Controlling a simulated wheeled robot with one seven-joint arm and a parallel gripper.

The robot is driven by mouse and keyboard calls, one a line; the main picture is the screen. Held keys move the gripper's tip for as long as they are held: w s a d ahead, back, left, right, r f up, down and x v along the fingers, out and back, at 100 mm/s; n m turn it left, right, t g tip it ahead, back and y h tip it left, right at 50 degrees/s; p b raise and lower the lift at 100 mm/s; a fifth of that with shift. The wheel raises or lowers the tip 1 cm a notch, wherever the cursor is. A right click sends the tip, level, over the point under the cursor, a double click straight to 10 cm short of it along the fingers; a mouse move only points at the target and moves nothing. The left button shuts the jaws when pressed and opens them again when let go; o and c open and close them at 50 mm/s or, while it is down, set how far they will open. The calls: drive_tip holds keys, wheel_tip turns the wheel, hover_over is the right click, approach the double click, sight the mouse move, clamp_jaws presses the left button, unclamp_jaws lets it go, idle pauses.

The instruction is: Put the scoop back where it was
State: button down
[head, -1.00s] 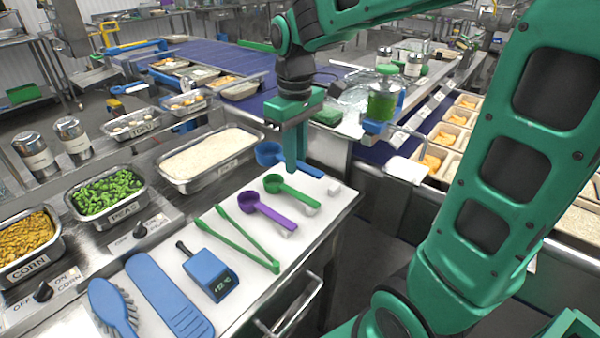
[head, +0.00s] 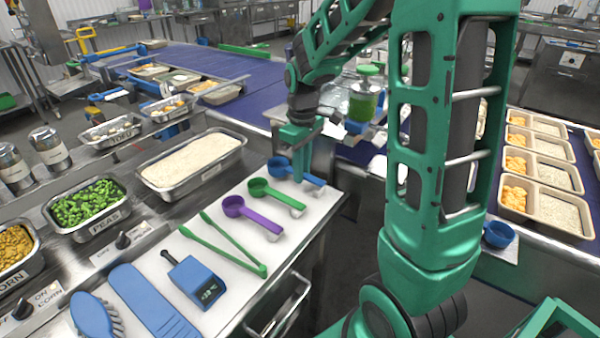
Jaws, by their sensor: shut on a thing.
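The blue scoop (head: 279,169) is at the far end of the row of scoops on the white board (head: 215,259), its handle pointing right. My gripper (head: 298,178) comes down from above and is shut on the scoop's handle, hiding part of it. The scoop is at or just above the board; I cannot tell whether it rests on it. The green scoop (head: 259,187) and the purple scoop (head: 234,206) lie in front of it, with their handle ends by small white holders (head: 298,211).
A tray of rice (head: 188,186) stands left of the scoops, with peas (head: 90,204) nearer. Green tongs (head: 229,252), a blue thermometer (head: 197,281) and a brush (head: 92,312) lie on the board. Another blue cup (head: 498,234) sits at right, near meal trays (head: 540,214).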

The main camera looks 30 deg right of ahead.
drive_tip(key=shift+f, duration=0.4)
drive_tip(key=c, duration=1.7)
unclamp_jaws()
drive_tip(key=shift+f, duration=0.1)
drive_tip(key=shift+o, duration=0.2)
wheel_tip(320, 180, up, 11)
drive_tip(key=s+d+f+m, duration=0.1)
drive_tip(key=s+m, duration=0.4)
drive_tip(key=s, duration=0.8)
drive_tip(key=s+d+f+m, duration=0.2)
drive_tip(key=s+m, duration=0.3)
drive_tip(key=s, duration=0.8)
drive_tip(key=shift+d+f+m, duration=0.3)
drive_tip(key=shift+f+m, duration=0.1)
drive_tip(key=shift+f, duration=0.5)
drive_tip(key=shift+o, duration=0.4)
